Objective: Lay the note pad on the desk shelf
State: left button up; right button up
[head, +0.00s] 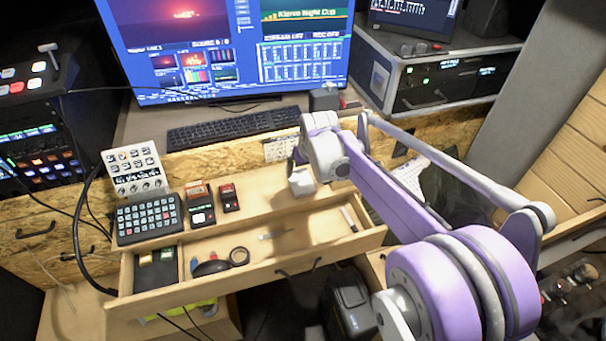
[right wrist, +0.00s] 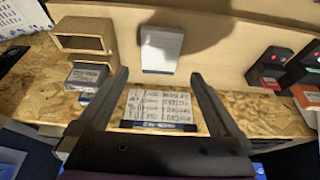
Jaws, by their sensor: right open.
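The note pad (right wrist: 160,106) is a pale, handwritten sheet with a dark strip along one edge. It lies on the speckled particleboard in the right wrist view, between the lines of my open fingers. I cannot tell whether the fingers touch it. In the head view a pale lined piece, likely this pad (head: 279,151), shows beside my right gripper (head: 298,160). My right gripper (right wrist: 159,75) is open and empty. The desk shelf (head: 266,204) is the light wood ledge in front of the particleboard. My left gripper is not in view.
A white block (head: 302,183) stands near the gripper on the shelf side. Small devices (head: 202,211) and a button pad (head: 149,217) occupy the shelf's left. An open drawer (head: 300,243) lies below. The keyboard (head: 232,127) is behind. A wooden holder (right wrist: 83,40) stands beside one finger.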

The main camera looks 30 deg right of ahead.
jog(key=s+a+r+n, duration=0.1)
jog(key=s+a+r, duration=0.1)
jog(key=s+a, duration=0.85)
jog(key=s+a+f, duration=0.2)
jog(key=s+f, duration=0.1)
jog(key=s, duration=0.4)
jog(key=s+a+f+n+t+y, duration=0.1)
jog(key=s+a+f, duration=0.1)
jog(key=s, duration=0.6)
jog(key=shift+a+f+n, duration=0.3)
jog(key=shift+a+f, duration=0.05)
jog(key=shift+f, duration=0.5)
jog(key=shift+f, duration=0.1)
